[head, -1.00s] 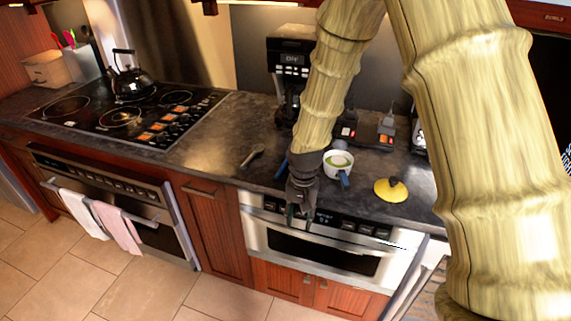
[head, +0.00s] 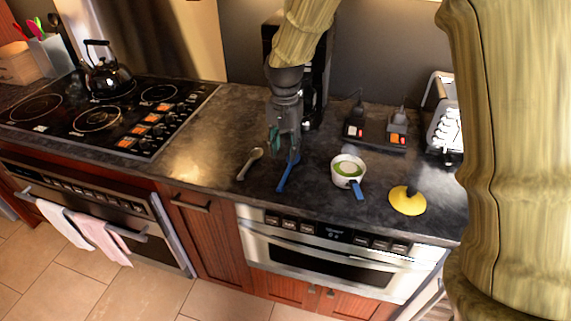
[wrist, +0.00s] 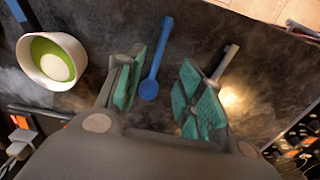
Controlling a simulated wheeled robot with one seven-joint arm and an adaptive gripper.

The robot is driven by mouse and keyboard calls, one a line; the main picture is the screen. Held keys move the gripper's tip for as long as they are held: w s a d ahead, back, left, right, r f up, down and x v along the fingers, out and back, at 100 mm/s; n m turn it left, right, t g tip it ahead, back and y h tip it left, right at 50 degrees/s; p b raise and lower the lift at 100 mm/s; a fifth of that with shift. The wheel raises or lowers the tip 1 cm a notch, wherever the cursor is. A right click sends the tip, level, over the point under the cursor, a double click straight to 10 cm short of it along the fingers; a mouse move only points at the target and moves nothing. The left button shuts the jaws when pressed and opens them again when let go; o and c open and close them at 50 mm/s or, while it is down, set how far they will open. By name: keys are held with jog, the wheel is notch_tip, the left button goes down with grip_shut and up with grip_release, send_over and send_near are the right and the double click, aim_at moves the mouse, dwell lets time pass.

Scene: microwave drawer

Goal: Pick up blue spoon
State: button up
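The blue spoon (head: 284,180) lies on the dark countertop, its lower end toward the front edge. My gripper (head: 284,143) is above its far end in the head view, pointing down. In the wrist view the blue spoon (wrist: 154,70) lies in the gap between the two green-padded fingers of my gripper (wrist: 163,92), with its rounded end nearest the palm. The fingers are apart and hold nothing. The exact height above the counter is hard to tell.
A grey spoon (head: 249,164) lies just left. A white pot (head: 347,172) with green contents and a blue handle stands right, then a yellow round lid (head: 406,200) with a dark knob. A black coffee maker (head: 318,85) stands behind my gripper. The stove (head: 110,115) is left.

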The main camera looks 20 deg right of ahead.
send_over(284, 178)
jog(key=f, duration=0.4)
jog(key=shift+w+f+p, duration=0.3)
jog(key=shift+w+p, duration=0.1)
jog(key=shift+s+f+p, duration=0.25)
jog(key=shift+f+p, duration=0.05)
jog(key=shift+f, duration=0.15)
jog(key=shift+s+f+p, duration=0.1)
jog(key=shift+f+p, duration=0.75)
jog(key=shift+f, duration=1.45)
jog(key=shift+f, duration=0.15)
grip_shut()
